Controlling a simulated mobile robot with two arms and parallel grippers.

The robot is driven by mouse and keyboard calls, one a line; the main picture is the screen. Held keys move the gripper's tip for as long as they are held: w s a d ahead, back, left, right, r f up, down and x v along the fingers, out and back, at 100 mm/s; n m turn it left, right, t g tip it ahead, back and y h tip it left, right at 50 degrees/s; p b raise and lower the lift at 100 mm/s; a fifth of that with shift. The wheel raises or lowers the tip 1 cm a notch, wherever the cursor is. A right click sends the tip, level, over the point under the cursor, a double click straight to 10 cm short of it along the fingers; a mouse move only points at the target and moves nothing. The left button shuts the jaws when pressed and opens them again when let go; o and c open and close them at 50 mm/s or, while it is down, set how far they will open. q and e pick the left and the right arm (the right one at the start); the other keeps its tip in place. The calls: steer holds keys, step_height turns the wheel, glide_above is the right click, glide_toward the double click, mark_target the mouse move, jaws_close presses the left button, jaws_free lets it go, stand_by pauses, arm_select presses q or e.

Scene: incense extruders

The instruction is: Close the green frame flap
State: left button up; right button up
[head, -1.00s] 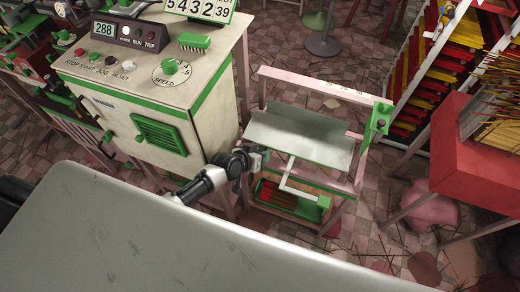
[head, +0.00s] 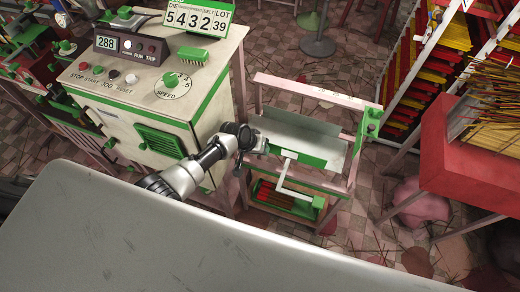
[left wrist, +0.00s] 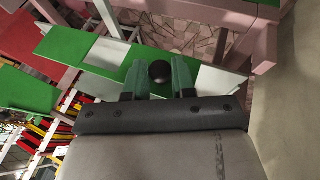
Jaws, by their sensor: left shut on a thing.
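The flap shows in the head view as a grey metal sheet with a green front face (head: 310,158), set in the pale pink frame (head: 300,86). It is tilted. My left gripper (head: 264,146) is at the flap's left end. In the left wrist view, the fingers of my left gripper (left wrist: 158,82) are close around a round black knob (left wrist: 158,71), with the green and white flap surface (left wrist: 100,57) beyond them. The gripper hides part of the flap's left end. My right gripper is not in view.
The control cabinet (head: 147,92) stands close on the left of my arm. A red bin of incense sticks (head: 455,150) stands on the right. A low crate (head: 290,208) sits under the frame.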

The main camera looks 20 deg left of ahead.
arm_select(q)
steer(key=o, duration=0.9)
step_height(320, 180, up, 4)
steer(key=shift+w+f, duration=0.1)
steer(key=s+d+r, duration=0.3)
steer(key=d+r, duration=0.4)
steer(key=d, duration=0.4)
steer(key=shift+d+b, duration=0.2)
steer(key=shift+b, duration=0.15)
steer(key=shift+s+r, duration=0.1)
